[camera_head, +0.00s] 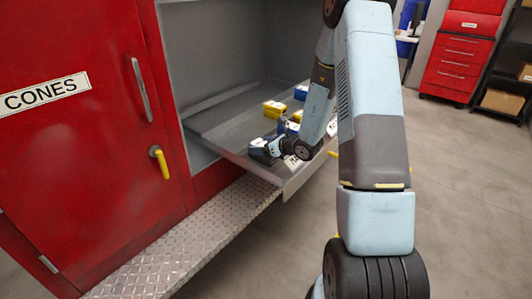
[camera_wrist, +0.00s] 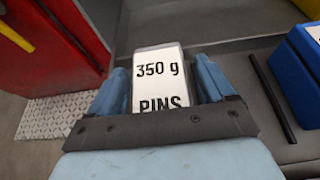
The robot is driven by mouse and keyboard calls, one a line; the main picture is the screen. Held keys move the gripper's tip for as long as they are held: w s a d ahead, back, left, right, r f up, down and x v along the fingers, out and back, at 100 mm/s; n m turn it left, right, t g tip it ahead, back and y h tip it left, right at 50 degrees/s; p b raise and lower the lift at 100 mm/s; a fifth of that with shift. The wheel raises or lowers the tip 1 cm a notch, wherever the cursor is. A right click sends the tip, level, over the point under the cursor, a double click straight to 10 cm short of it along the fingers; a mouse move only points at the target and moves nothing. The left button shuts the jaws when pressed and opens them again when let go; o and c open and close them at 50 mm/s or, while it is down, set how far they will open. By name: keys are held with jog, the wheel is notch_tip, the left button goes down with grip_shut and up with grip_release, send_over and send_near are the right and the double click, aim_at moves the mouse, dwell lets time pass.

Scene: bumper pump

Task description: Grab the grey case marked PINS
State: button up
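The case marked PINS (camera_wrist: 160,78) shows in the wrist view with a white top label reading "350 g" and "PINS". Only a thin grey rim shows around the label. My gripper (camera_wrist: 163,80) has one blue finger on each side of the case, very close to it. I cannot tell whether the fingers press on it. The lower part of the case is hidden behind my gripper. In the head view my gripper (camera_head: 272,149) is low over the front of the pull-out tray, and my arm hides part of that area.
The grey tray (camera_head: 232,132) extends from the red cabinet (camera_head: 85,130). Yellow (camera_head: 274,109) and blue (camera_head: 301,92) cases stand farther back on it. A blue case (camera_wrist: 300,70) is at the right in the wrist view, beside a dark bar (camera_wrist: 270,97). A tread-plate step (camera_head: 190,240) runs below.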

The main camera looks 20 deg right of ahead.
jog(key=c, duration=1)
jog(key=shift+c, duration=0.5)
jog(key=shift+r, duration=0.15)
